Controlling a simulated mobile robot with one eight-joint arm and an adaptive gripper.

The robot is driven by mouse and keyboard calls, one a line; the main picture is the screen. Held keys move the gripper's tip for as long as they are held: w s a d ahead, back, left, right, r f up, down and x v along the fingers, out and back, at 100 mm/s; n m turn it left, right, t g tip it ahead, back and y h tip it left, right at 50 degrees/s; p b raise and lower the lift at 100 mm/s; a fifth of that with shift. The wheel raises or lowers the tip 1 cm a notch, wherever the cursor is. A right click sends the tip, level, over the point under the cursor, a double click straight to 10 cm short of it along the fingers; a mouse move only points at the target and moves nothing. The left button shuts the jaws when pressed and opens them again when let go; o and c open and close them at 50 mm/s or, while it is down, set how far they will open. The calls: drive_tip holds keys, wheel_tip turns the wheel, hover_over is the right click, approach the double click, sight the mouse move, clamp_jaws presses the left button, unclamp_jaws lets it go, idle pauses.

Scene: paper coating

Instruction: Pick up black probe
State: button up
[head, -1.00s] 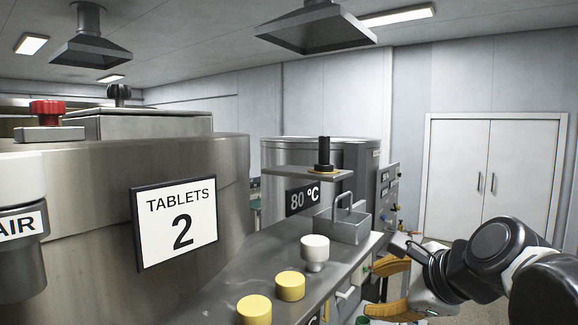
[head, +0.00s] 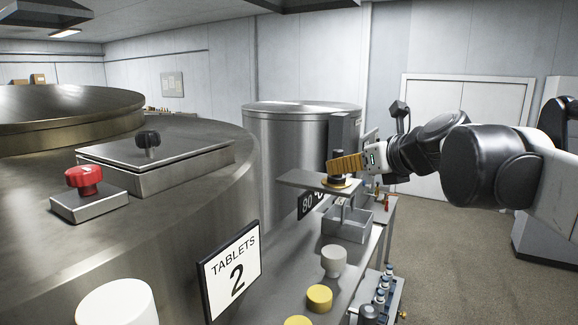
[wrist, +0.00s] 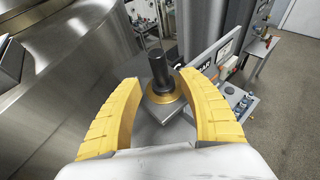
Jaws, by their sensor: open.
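The black probe (wrist: 158,70) stands upright on a gold ring-shaped base at the end of a flat metal arm (head: 300,178), above the "80 °C" sign. In the head view a yellow finger covers part of the probe (head: 338,180). My gripper (head: 345,163) reaches in from the right, level with the probe's upper part. In the wrist view its two curved yellow fingers (wrist: 160,82) are spread wide and empty. The probe shows between and just beyond their tips. I cannot tell whether either finger touches it.
A metal box with a handle (head: 350,225) sits just below the arm. The large "TABLETS 2" vessel (head: 200,215) fills the left. A rack of small bottles (head: 380,295) is lower right.

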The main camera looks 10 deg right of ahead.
sight(337, 176)
drive_tip(key=shift+w+a+f+p, duration=0.1)
drive_tip(key=shift+w+a+p, duration=0.2)
drive_tip(key=shift+w, duration=0.15)
drive_tip(key=x, duration=0.2)
drive_tip(key=p+x, duration=0.1)
drive_tip(key=x, duration=0.1)
drive_tip(key=shift+w+d+f, duration=0.1)
drive_tip(key=shift+d+f, duration=0.05)
drive_tip(key=shift+d, duration=0.15)
drive_tip(key=shift+s, duration=0.25)
clamp_jaws()
